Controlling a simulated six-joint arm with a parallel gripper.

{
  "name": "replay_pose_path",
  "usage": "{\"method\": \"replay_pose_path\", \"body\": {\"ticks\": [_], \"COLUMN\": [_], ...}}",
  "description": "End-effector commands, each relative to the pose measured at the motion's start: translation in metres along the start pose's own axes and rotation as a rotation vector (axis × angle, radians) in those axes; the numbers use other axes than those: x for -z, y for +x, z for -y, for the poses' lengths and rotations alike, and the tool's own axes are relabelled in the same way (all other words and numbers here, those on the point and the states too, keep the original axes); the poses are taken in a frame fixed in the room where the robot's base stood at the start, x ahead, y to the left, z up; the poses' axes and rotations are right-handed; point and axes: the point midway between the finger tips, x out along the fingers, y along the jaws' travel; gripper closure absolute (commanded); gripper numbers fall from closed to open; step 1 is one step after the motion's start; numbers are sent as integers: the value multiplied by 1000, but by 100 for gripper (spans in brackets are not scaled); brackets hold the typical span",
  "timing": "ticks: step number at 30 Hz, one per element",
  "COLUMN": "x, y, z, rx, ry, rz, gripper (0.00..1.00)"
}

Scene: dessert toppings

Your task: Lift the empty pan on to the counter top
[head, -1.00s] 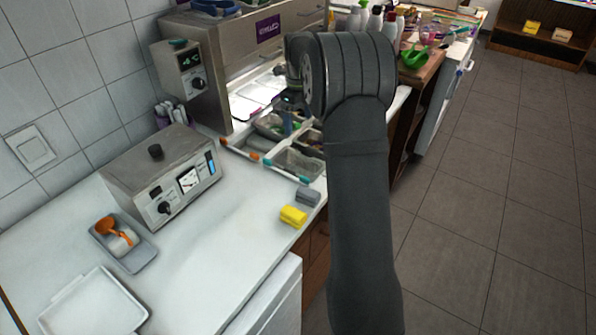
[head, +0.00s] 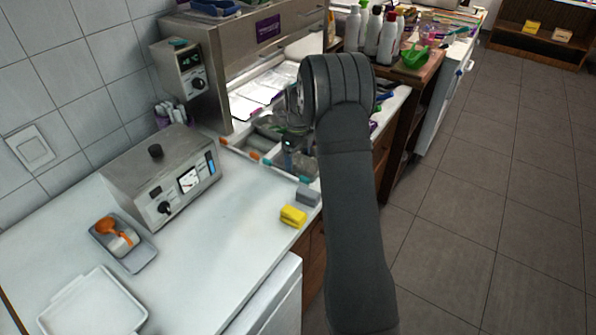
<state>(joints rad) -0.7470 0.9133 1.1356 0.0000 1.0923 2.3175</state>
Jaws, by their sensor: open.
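Several grey topping pans sit in the recessed well of the counter, below the steel cabinet. The nearest pan (head: 300,167) looks empty, but my wrist and gripper hide much of it. My gripper (head: 288,163) is over this pan, pointing down, with its jaws open. The fingers are small and dark here, and I cannot tell whether they touch the pan's rim. The white counter top (head: 225,225) lies in front of the well, to the left of my arm.
A yellow sponge (head: 293,215) and a grey block (head: 308,195) lie near the counter's front edge. A steel control box (head: 160,180), a tray with an orange scoop (head: 137,260) and a white lid-like tray (head: 93,310) stand left. The middle of the counter is clear.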

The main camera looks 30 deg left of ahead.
Motion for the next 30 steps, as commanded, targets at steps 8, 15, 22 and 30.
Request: {"method": "replay_pose_path", "body": {"ticks": [8,15,22,30], "x": [0,0,0,0], "y": [18,18,16,-23], "z": [0,0,0,1], "rx": [0,0,1,4], "ry": [0,0,0,0], "rz": [0,0,1,3], "gripper": [17,50,50,50]}}
